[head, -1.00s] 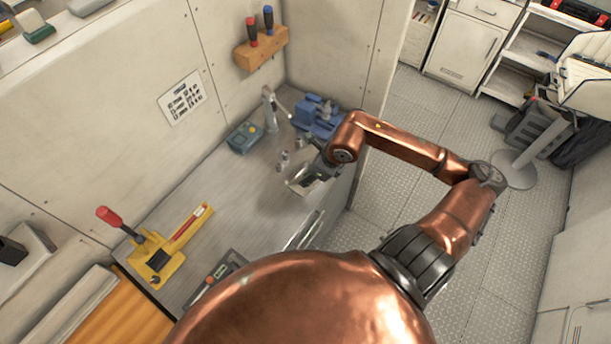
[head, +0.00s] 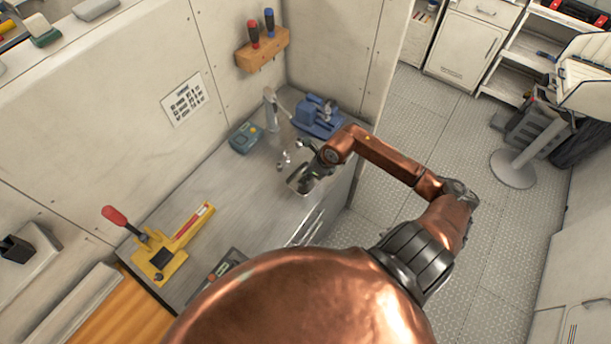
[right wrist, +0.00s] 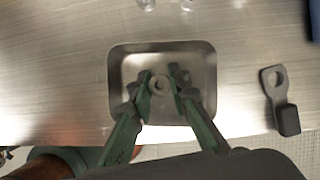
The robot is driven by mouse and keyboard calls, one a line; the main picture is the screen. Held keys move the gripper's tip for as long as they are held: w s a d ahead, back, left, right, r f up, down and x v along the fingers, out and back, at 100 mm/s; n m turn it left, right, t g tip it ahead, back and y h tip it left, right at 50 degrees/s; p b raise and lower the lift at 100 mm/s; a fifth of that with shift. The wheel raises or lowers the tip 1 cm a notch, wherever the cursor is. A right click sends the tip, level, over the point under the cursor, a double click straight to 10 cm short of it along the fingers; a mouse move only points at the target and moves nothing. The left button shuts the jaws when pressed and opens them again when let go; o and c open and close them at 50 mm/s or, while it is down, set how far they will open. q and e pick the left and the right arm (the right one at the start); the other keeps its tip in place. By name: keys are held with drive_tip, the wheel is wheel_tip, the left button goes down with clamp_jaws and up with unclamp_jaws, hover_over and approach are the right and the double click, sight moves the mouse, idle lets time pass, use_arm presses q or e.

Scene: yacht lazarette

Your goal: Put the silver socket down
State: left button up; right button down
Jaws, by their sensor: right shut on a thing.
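My right gripper (right wrist: 163,80) is shut on the silver socket (right wrist: 160,85), a small round piece with a dark hole, seen end-on between the fingertips in the right wrist view. The gripper holds it over the shallow metal tray (right wrist: 118,62); whether the socket touches the tray floor I cannot tell. In the head view the right gripper (head: 306,181) is at the tray near the bench's front edge, and the held socket is too small to make out there. My left gripper is out of view.
Small silver pieces (head: 283,159) stand on the bench behind the tray. A blue vise (head: 318,115), a teal box (head: 244,137) and a yellow tool with a red handle (head: 165,250) are also there. A dark piece with a ring end (right wrist: 284,110) lies right of the tray.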

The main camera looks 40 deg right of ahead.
drive_tip(key=shift+f, duration=0.15)
drive_tip(key=c, duration=1.8)
unclamp_jaws()
drive_tip(key=shift+r, duration=0.2)
drive_tip(key=shift+s+d+r, duration=0.1)
drive_tip(key=shift+r, duration=0.15)
drive_tip(key=b+v, duration=0.1)
drive_tip(key=v, duration=1)
drive_tip(key=shift+s+r+b, duration=0.1)
drive_tip(key=shift+r+b, duration=0.15)
drive_tip(key=shift+b, duration=0.05)
